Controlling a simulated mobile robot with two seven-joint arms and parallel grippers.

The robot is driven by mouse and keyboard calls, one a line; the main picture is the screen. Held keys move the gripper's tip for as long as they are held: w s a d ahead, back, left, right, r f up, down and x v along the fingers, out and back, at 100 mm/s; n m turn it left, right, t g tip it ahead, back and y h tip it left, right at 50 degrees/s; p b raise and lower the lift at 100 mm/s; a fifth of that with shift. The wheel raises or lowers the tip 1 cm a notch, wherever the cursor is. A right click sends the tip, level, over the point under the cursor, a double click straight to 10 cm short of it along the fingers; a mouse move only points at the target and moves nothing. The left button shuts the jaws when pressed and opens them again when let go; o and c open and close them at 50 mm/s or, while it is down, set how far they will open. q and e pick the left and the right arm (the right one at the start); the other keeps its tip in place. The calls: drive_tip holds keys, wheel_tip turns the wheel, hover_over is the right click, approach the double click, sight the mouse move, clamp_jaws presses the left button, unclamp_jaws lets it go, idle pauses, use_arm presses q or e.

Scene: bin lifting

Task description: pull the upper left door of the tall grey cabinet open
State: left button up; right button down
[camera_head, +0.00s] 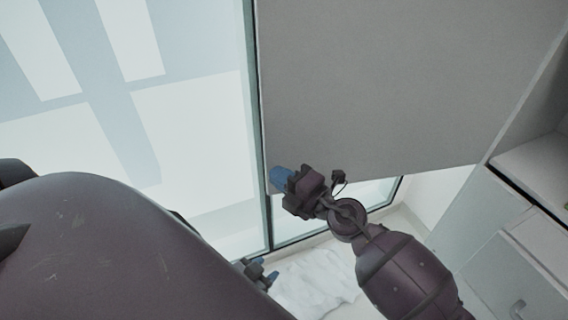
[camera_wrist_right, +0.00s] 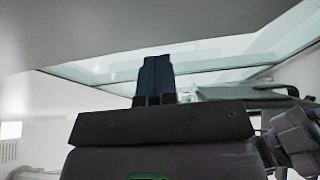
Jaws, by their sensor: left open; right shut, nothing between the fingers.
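The upper left door (camera_head: 400,80) is a large flat grey panel across the top middle of the head view. It stands swung out to the left of the tall grey cabinet (camera_head: 490,220), with an open compartment showing at the right. My right gripper (camera_head: 281,178) is shut and empty at the door's lower left corner. In the right wrist view its fingers (camera_wrist_right: 154,78) are together just below a grey surface (camera_wrist_right: 150,25); I cannot tell whether they touch it. My left gripper (camera_head: 262,275) is open, low in the head view, apart from the door and partly hidden by my arm.
A shelf (camera_head: 540,160) shows inside the cabinet, above closed lower fronts with a handle (camera_head: 517,308). A glass wall with a dark frame (camera_head: 250,120) stands behind and left of the door. A white crumpled thing (camera_head: 315,280) lies on the floor below.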

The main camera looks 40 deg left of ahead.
idle(0.6)
drive_tip(key=d, duration=1)
drive_tip(key=shift+s+d, duration=0.15)
drive_tip(key=shift+d, duration=0.25)
